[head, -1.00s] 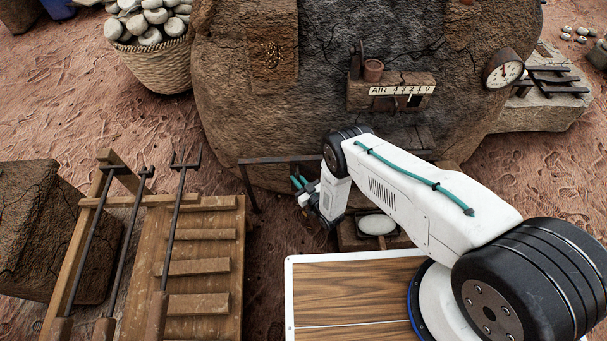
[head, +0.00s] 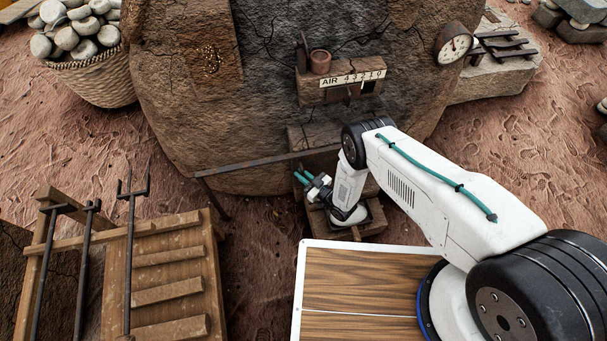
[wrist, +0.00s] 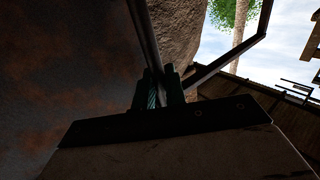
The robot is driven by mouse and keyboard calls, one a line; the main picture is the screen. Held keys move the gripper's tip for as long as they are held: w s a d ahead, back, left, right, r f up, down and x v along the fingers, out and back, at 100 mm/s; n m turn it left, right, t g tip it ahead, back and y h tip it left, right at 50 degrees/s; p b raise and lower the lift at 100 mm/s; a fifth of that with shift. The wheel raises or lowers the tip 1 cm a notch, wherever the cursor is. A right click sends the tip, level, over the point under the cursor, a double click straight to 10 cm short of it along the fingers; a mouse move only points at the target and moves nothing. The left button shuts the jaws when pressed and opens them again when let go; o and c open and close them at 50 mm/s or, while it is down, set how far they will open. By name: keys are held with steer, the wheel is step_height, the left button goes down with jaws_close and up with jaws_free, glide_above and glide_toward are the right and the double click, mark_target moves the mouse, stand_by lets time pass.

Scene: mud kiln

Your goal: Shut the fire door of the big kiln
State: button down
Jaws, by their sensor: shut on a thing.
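The big kiln (head: 195,105) is a large cracked mud-brown body at the top middle of the head view. In the wrist view, a dark, rust-mottled plate (wrist: 60,75), apparently the fire door, fills the left side. My gripper (head: 303,181) is low at the kiln's front. In the wrist view its teal fingers (wrist: 158,86) are shut on a dark metal bar (wrist: 143,35) close beside the plate. My arm hides much of the kiln's lower front, so the door's angle cannot be told.
A thin metal rail (head: 250,163) runs across the kiln's foot. A wooden rack (head: 165,250) with long iron tools stands at the left. A basket of stones (head: 95,75) is at the upper left. An AIR scale box (head: 340,82) and gauge (head: 454,44) are on the kiln. Bare ground lies right.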

steer(key=shift+w+d, duration=0.1)
steer(key=shift+d, duration=0.2)
steer(key=c, duration=1.6)
jaws_free()
steer(key=shift+d, duration=0.15)
steer(key=shift+o, duration=0.2)
steer(key=v, duration=0.7)
steer(key=shift+s+d, duration=0.2)
steer(key=shift+s, duration=0.15)
